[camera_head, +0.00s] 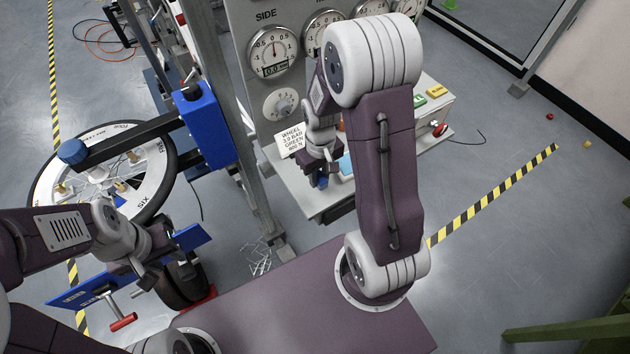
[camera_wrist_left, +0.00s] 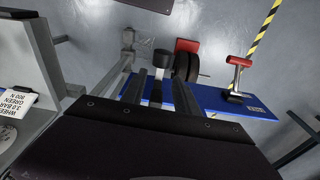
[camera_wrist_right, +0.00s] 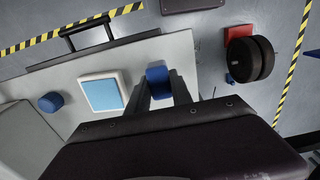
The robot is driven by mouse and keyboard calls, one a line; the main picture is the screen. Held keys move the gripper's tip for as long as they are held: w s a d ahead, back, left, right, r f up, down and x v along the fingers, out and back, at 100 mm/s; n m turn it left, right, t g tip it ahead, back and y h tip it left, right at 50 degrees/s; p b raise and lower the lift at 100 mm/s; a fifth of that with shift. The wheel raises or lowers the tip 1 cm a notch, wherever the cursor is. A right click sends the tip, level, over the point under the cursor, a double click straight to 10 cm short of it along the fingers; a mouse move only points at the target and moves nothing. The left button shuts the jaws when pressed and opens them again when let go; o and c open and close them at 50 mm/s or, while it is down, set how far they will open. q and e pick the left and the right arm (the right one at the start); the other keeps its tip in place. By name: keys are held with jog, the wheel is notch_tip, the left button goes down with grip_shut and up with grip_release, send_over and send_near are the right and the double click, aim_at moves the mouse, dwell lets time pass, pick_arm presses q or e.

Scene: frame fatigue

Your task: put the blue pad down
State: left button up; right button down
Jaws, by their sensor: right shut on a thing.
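My right gripper (camera_head: 322,178) is shut on the small dark blue pad (camera_wrist_right: 157,74), which sits between its fingertips in the right wrist view. The pad (camera_head: 321,183) also shows below the fingers in the head view, by the front of the grey bench top (camera_head: 306,198). I cannot tell whether the pad touches the bench. My left gripper (camera_wrist_left: 154,88) is open, its fingers apart, above the blue beam (camera_wrist_left: 210,100).
In the right wrist view, a white-framed light blue square (camera_wrist_right: 102,93) and another dark blue block (camera_wrist_right: 50,102) are left of the held pad. The gauge panel (camera_head: 262,92) and sign (camera_head: 291,139) stand close by. Black rollers (camera_wrist_right: 250,58) lie beyond the bench edge.

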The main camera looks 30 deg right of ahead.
jog(key=shift+w+a+f, duration=0.1)
jog(key=shift+w+f, duration=0.25)
jog(key=shift+w, duration=0.2)
jog(key=shift+w+a+f, duration=0.1)
jog(key=shift+w+f, duration=0.25)
jog(key=shift+w, duration=0.2)
notch_tip(320, 180, down, 4)
jog(key=shift+s+d+r, duration=0.1)
jog(key=shift+s+r, duration=0.05)
jog(key=shift+r, duration=0.1)
jog(key=shift+w+f, duration=0.2)
jog(key=shift+f, duration=0.05)
jog(key=shift+s, duration=0.1)
jog(key=shift+f, duration=0.15)
jog(key=c, duration=1.1)
grip_release()
jog(key=shift+c, duration=0.2)
